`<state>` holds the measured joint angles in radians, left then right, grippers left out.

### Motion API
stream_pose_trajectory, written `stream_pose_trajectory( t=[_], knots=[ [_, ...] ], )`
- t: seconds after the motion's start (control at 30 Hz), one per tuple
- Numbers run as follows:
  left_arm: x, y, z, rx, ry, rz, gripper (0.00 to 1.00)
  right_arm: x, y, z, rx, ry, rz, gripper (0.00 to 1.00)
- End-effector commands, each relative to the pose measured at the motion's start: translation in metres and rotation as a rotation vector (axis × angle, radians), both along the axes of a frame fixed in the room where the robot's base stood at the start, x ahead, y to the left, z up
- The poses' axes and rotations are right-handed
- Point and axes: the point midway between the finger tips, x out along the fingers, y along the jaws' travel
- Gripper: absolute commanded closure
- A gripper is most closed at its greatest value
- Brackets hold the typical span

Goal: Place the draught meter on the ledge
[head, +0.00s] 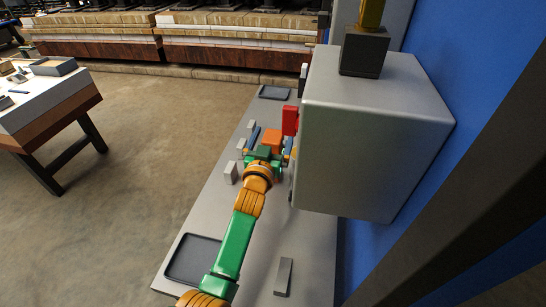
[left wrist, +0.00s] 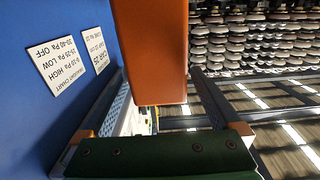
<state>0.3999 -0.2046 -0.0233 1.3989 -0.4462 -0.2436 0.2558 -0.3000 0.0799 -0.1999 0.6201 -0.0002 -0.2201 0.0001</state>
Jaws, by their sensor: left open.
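The ledge (head: 222,215) is a long grey shelf running away beside the grey cabinet in the head view. My left gripper (head: 271,146) is over the middle of the ledge, close to the cabinet's left side. It is open. An orange block (head: 271,137), possibly the draught meter, shows between its fingers. In the left wrist view a large orange block (left wrist: 150,55) fills the space between the fingers of the gripper (left wrist: 158,88). I cannot tell whether the fingers touch it, or whether it rests on the ledge. My right gripper is not in view.
The grey cabinet (head: 360,150) stands right of my gripper, with a red piece (head: 290,120) at its edge. Dark trays (head: 195,259) (head: 274,92) and small grey blocks (head: 231,172) lie on the ledge. White labels (left wrist: 62,67) are on the blue wall. A table (head: 50,100) stands left.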

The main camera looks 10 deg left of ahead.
Motion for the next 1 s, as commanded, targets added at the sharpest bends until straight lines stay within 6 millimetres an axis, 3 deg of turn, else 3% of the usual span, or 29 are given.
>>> stream_pose_trajectory(
  t=[0.17,0.2,0.53,1.0],
  knots=[
    [0.0006,0.0001,-0.0001,0.000,0.001,0.000,0.03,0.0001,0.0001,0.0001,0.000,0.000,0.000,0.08],
    [0.0005,0.0001,-0.0001,0.000,0.000,0.000,0.08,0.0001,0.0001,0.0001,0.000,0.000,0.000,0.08],
    [0.0003,0.0003,-0.0002,0.001,0.001,0.000,0.97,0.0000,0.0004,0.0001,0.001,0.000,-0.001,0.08],
    [0.0005,0.0007,0.0082,0.003,-0.003,0.001,1.00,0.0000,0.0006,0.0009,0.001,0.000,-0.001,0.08]
  ],
)
